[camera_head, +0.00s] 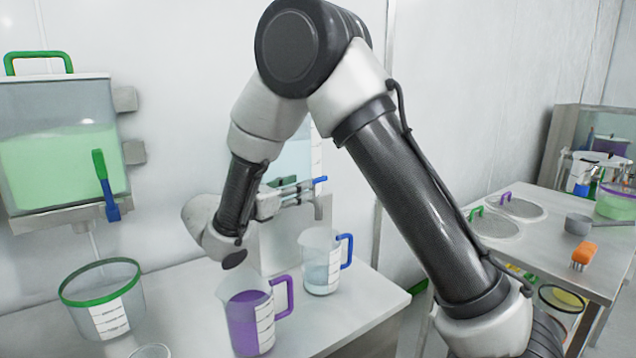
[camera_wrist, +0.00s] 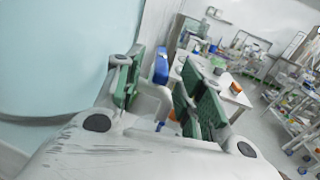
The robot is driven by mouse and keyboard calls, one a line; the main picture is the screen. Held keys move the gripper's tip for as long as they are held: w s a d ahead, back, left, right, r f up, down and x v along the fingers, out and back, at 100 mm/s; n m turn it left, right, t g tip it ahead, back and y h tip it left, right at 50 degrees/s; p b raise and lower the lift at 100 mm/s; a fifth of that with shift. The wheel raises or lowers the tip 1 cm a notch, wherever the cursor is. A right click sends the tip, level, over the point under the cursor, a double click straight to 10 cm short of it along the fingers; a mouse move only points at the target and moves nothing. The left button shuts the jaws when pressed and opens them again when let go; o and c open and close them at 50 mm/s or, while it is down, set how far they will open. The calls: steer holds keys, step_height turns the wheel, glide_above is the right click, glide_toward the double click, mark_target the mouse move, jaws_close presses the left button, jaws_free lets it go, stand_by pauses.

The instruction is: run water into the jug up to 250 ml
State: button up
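The jug with a blue handle (camera_head: 318,275) stands upright on the bench below the metal tap spout (camera_head: 319,207). It holds pale blue water in its lower part; the scale marks are too small to read. The tap's blue lever (camera_head: 320,180) shows above the spout. My gripper (camera_head: 290,190) is at the tap, beside the lever. In the wrist view, the green-padded fingers (camera_wrist: 167,88) are spread apart, with the blue lever (camera_wrist: 161,66) showing between them, closer to the left finger. I cannot tell whether they touch it.
A purple-handled jug (camera_head: 252,320) with purple liquid stands in front of the blue-handled one. A green-rimmed container (camera_head: 105,298) is at left, below a tank of green liquid (camera_head: 60,150). A side table (camera_head: 545,235) at right holds sieves, a scoop and an orange brush.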

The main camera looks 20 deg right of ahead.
mark_target(326, 178)
steer(key=x, duration=0.6)
steer(key=shift+w+d, duration=0.1)
steer(key=shift+d, duration=0.2)
steer(key=shift+c, duration=0.5)
